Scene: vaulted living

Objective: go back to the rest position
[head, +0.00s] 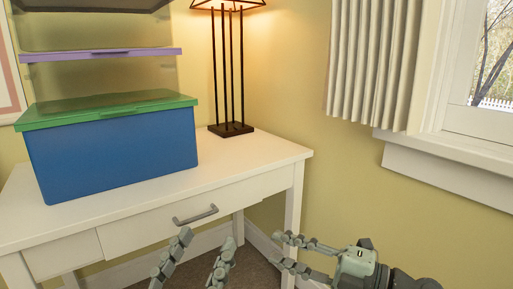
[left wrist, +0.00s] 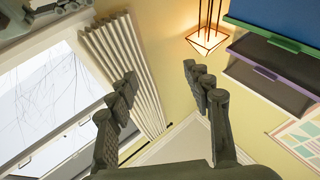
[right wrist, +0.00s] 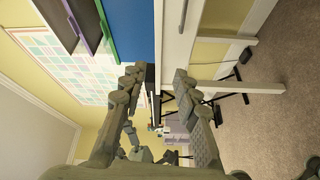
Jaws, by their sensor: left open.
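My left gripper (head: 208,238) is at the bottom centre of the head view, in front of the white desk. Its two fingers stand apart with nothing between them. The left wrist view shows its open fingers (left wrist: 158,78) too. My right gripper (head: 277,250) comes in from the lower right of the head view, beside the left one, pointing left. Its fingers are apart and empty. They also show apart in the right wrist view (right wrist: 160,76).
A white desk (head: 240,168) with a drawer handle holds a blue bin (head: 115,155) with a green lid, more bins stacked above, and a lit lamp (head: 231,128). A window (head: 490,60) and pleated curtain (head: 375,65) are right. Both grippers look clear of the desk.

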